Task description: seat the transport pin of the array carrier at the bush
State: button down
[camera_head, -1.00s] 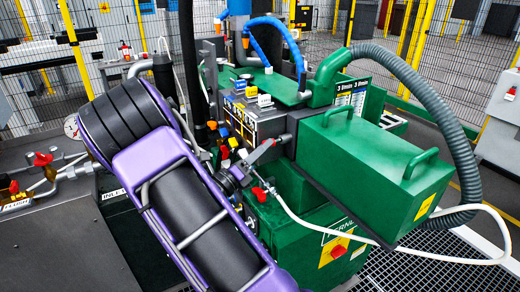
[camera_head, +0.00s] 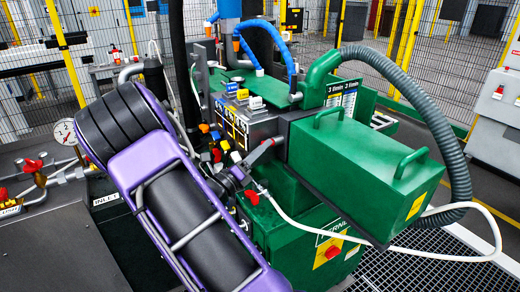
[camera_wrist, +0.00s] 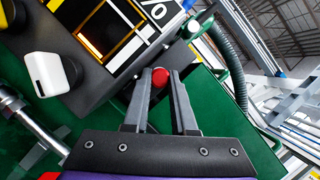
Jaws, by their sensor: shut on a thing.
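In the wrist view my gripper (camera_wrist: 160,88) is shut on a small round red knob (camera_wrist: 160,78), which shows between its fingertips. The knob may be the head of the transport pin; its shank is hidden. In the head view my gripper (camera_head: 267,148) is small, beside the dark front panel of the green machine (camera_head: 365,170). I cannot make out the bush or tell the array carrier apart from the machine. Whether the knob's pin touches anything is hidden.
A dark panel with a lit display (camera_wrist: 105,30) and a white knob (camera_wrist: 45,72) lie close to the left of my fingers. A white hose (camera_head: 300,222) and a red-handled valve (camera_head: 251,197) are below my gripper. A grey corrugated hose (camera_head: 440,110) arches at the right.

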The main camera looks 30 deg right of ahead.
jog(key=c, duration=0.6)
grip_release()
jog(key=shift+c, duration=0.2)
jog(key=shift+a, duration=0.1)
jog(key=v, duration=1.7)
jog(key=shift+s+b, duration=0.3)
jog(key=shift+b, duration=0.05)
jog(key=shift+a, duration=0.1)
